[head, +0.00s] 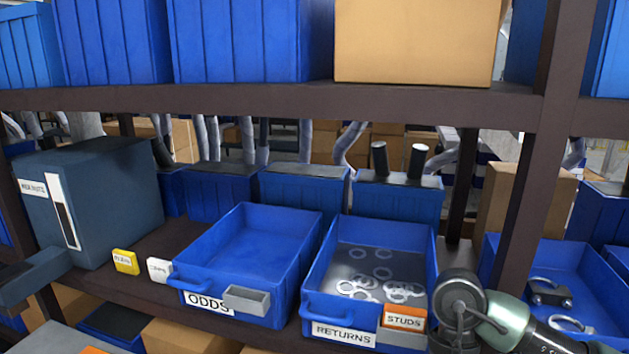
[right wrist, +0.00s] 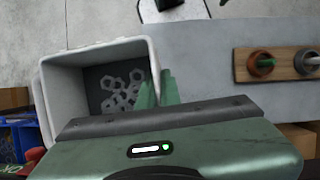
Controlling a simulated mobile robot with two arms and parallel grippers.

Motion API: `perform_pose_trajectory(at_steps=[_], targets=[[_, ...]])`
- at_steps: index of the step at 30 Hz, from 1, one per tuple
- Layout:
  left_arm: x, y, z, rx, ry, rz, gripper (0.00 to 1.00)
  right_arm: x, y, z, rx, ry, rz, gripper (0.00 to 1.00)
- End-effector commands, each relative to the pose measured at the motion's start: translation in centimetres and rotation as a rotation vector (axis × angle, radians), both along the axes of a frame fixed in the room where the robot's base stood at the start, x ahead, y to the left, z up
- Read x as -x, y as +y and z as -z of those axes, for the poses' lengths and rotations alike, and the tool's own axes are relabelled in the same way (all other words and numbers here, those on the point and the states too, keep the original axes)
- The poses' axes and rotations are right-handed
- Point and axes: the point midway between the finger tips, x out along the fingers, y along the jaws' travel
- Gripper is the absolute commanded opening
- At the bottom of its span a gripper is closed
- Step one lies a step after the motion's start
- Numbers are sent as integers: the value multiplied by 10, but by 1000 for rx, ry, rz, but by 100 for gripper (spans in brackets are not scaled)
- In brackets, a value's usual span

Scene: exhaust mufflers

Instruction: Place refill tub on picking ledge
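The refill tub (right wrist: 65,105), a pale open box with several hex nuts in it, is in the right wrist view, left of centre. My right gripper (right wrist: 158,92) has one green finger inside and one outside the tub's right wall. The fingers sit close together with the wall between them. My right gripper and the tub are not visible in the head view, where part of my right arm shows at the lower right. My left gripper is in neither view. No picking ledge is clearly marked; a dark shelf (head: 180,232) carries the bins in the head view.
A blue-grey box labelled nuts (head: 105,205) stands at left. Blue bins labelled ODDS (head: 195,280) and RETURNS (head: 318,305) fill the shelf's middle; RETURNS holds several rings. Small yellow (head: 125,262) and white blocks sit between. A wooden strip (right wrist: 280,62) lies right of the tub.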

Motion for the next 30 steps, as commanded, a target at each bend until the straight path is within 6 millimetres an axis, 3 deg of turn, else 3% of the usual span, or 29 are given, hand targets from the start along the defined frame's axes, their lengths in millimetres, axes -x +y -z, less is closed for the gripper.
perform_pose_trajectory(at_steps=[7, 30], targets=[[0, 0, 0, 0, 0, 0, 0, 1, -10, -2, 0, -3, -181, 0], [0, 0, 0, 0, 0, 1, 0, 2, -9, -1, -4, -2, -187, 0]])
